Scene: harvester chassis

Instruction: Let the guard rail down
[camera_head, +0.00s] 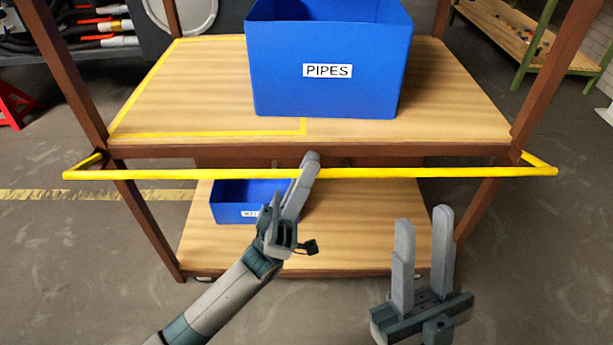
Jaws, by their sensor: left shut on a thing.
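The guard rail (420,172) is a yellow bar across the front of the wooden shelf rack, just below the front edge of the upper shelf (200,85). Its short side arms run back to the two front posts. My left gripper (309,165) is shut on the rail near its middle, and its fingers cover a short piece of the bar. My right gripper (423,215) is open and empty, fingers pointing up, in front of the lower shelf and below the rail's right part.
A blue bin labelled PIPES (330,45) stands on the upper shelf. A smaller blue bin (235,205) sits on the lower shelf (370,225), partly behind my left gripper. Brown posts (485,205) frame the rack. A red stand (12,100) is at the left. Floor in front is clear.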

